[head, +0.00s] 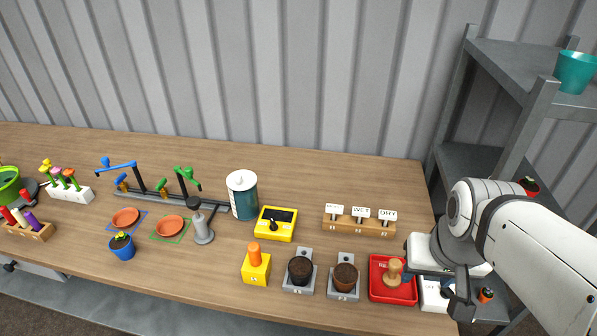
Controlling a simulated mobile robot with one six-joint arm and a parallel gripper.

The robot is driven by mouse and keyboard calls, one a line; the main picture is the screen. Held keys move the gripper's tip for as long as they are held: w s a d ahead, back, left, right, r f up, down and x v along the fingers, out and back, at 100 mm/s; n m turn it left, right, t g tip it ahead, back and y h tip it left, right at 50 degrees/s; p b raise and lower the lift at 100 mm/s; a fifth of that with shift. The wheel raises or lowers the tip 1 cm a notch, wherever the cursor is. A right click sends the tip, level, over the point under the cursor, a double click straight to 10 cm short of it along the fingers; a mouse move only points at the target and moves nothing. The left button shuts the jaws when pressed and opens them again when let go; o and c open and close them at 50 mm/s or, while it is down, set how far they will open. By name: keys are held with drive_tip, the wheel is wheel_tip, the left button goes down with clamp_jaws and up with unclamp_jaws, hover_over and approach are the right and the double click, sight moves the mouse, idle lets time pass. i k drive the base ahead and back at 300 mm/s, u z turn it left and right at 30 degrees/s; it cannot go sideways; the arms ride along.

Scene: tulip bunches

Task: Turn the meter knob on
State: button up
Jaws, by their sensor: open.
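The meter (263,234) is a yellow box with a black face, lying on the wooden table right of the teal-and-white canister. Its black knob (273,224) sits on the face; its exact setting is too small to read. My gripper (460,296) is at the far right, by the table's right end, beyond the red tray and well away from the meter. It is open. My arm partly hides it, and I see nothing held in it.
A yellow block with an orange peg (256,268) and two dark pots on grey stands (299,288) stand in front of the meter. A sign rack (358,227) and red tray (379,286) lie to its right. A grey shelf (505,55) rises at the right.

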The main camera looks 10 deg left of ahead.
sight(274, 226)
drive_tip(key=u, duration=0.05)
drive_tip(key=k, duration=0.55)
drive_tip(key=z, duration=2.3)
drive_tip(key=k, duration=0.95)
drive_tip(key=u, duration=2.1)
drive_tip(key=i, duration=1)
drive_tip(key=u, duration=0.05)
